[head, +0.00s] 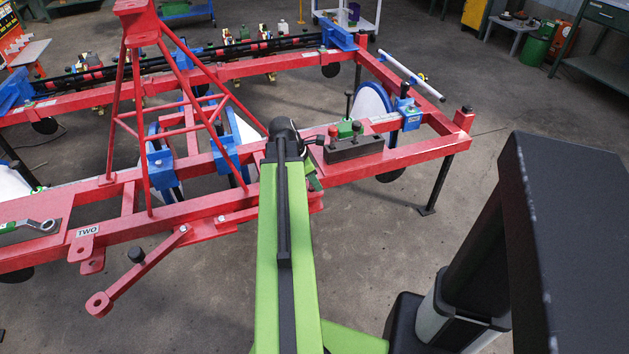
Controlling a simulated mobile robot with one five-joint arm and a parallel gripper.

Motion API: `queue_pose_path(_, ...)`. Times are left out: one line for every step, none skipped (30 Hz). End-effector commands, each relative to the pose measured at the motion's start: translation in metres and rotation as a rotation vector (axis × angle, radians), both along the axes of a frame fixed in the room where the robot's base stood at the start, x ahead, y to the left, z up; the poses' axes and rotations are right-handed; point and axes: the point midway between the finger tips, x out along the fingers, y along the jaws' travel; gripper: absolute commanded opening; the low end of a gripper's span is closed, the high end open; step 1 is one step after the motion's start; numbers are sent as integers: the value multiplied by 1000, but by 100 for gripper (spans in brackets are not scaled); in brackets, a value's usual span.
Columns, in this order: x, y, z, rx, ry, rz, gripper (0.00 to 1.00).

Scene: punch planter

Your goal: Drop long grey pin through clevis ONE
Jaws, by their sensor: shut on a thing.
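My green arm reaches up the middle of the head view and ends at a black wrist over the red frame's near beam. My gripper (312,178) is mostly hidden below the wrist, with only a small green part showing. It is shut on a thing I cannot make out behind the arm. I cannot pick out the long grey pin. A dark block (362,150) with knobbed pieces stands on the beam, just right of the wrist. The label TWO (87,232) marks red lugs (91,257) at the left. I see no label ONE; my arm hides part of the beam.
The red frame (415,150) fills the upper left and middle. A red tripod tower (135,100) rises left of my arm. A red link (140,268) with a black knob sticks out at the near left. A wrench (35,225) lies far left.

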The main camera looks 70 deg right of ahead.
Motion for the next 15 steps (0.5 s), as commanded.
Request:
queue_pose_path(0,0,-3,0,0,0,0)
queue_pose_path(0,0,-3,0,0,0,0)
queue_pose_path(0,0,-4,0,0,0,0)
queue_pose_path(0,0,-5,0,0,0,0)
queue_pose_path(0,0,-6,0,0,0,0)
queue_pose_path(0,0,-7,0,0,0,0)
queue_pose_path(0,0,-8,0,0,0,0)
queue_pose_path(0,0,-7,0,0,0,32)
queue_pose_path(0,0,-6,0,0,0,38)
queue_pose_path(0,0,-6,0,0,0,42)
queue_pose_path(0,0,-6,0,0,0,46)
queue_pose_path(0,0,-6,0,0,0,51)
queue_pose_path(0,0,-6,0,0,0,55)
queue_pose_path(0,0,-6,0,0,0,55)
queue_pose_path(0,0,-6,0,0,0,55)
